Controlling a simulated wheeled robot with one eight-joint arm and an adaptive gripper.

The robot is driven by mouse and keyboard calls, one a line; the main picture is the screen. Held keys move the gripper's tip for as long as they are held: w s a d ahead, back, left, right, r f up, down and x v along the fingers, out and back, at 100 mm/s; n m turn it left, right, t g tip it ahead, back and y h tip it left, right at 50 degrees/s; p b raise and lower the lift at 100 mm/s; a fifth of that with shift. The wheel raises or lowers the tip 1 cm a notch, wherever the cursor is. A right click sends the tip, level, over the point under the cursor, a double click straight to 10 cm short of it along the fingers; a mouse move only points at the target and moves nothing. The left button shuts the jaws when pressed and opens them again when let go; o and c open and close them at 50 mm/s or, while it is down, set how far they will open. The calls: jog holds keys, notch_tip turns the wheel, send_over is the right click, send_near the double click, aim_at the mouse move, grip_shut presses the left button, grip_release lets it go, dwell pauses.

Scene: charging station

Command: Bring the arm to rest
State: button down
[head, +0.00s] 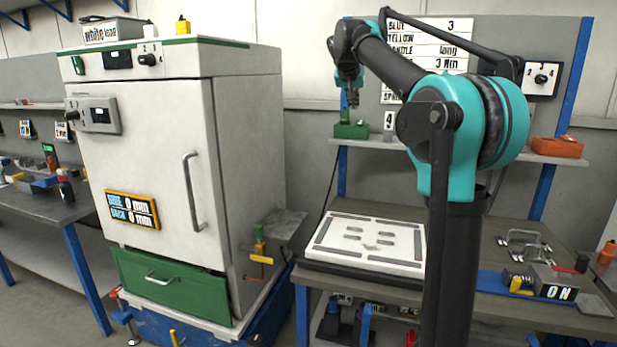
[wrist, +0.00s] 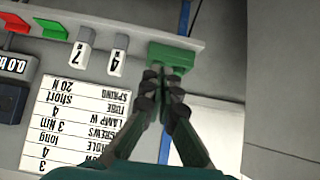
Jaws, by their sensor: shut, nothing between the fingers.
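My gripper (head: 352,98) is at the end of my raised arm, in front of the wall board in the head view. In the wrist view my gripper (wrist: 163,88) has its dark fingertips together, with nothing between them. A small green block (head: 351,130) on the shelf shows just below the fingertips in the head view. In the wrist view the green block (wrist: 172,56) lies behind the fingertips; I cannot tell whether they touch it.
A white cabinet (head: 150,140) with a green drawer (head: 170,287) stands at left. A white panel (head: 340,258) lies on the workbench (head: 490,232). The shelf (head: 480,150) holds an orange bin (head: 557,147). A white list board (wrist: 85,125) hangs near my gripper.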

jog(key=s+d+f+n+g+y, duration=0.1)
jog(key=s+d+f, duration=0.1)
jog(key=s+f, duration=0.95)
jog(key=s+d+f+n+g, duration=0.1)
jog(key=s+f+g, duration=0.1)
jog(key=s+f, duration=0.95)
jog(key=s+d+f+g+y, duration=0.15)
jog(key=s+f, duration=0.55)
jog(key=f, duration=0.9)
jog(key=s+f+n, duration=0.1)
jog(key=s+f, duration=1)
jog(key=s, duration=0.3)
jog(key=shift+s+a+f+n, duration=0.2)
jog(key=shift+a+f+n, duration=0.1)
jog(key=shift+f, duration=0.05)
